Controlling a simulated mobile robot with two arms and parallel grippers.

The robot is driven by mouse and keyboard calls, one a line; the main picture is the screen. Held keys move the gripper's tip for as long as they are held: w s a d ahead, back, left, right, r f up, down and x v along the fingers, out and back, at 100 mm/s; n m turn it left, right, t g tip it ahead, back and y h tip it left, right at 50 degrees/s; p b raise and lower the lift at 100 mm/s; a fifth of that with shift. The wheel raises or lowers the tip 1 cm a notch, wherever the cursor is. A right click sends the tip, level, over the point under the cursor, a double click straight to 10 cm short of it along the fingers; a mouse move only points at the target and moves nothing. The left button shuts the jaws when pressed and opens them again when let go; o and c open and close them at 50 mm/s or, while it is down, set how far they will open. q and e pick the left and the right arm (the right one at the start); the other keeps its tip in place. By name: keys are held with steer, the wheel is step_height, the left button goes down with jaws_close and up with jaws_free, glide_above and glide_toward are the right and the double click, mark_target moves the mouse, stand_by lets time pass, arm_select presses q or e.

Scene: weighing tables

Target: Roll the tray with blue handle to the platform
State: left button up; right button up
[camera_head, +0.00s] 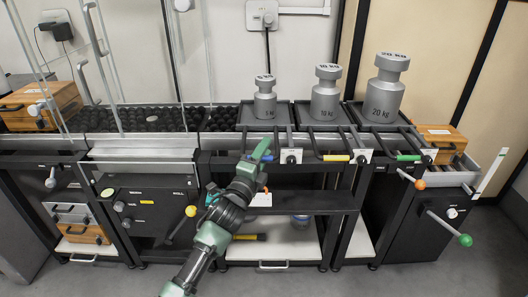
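The leftmost of three dark trays (246,116) carries the smallest weight (265,103), marked 5 kg. Its front handle is mostly hidden behind my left gripper (262,149); a small bit of blue shows beside the gripper. The gripper is at the handle, but I cannot tell whether its fingers are closed around it. A platform of black balls (150,119) lies to the left, partly behind clear panels. A strip of black balls (220,119) lies between it and the tray. My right gripper is not in view.
The middle tray has a yellow handle (336,158) and a 10 kg weight (326,98). The right tray has a green handle (408,157) and a 20 kg weight (385,92). Levers with yellow (191,211), orange (420,184) and green (465,240) knobs stick out in front.

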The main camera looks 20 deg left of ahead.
arm_select(q)
jaws_close()
stand_by(1.3)
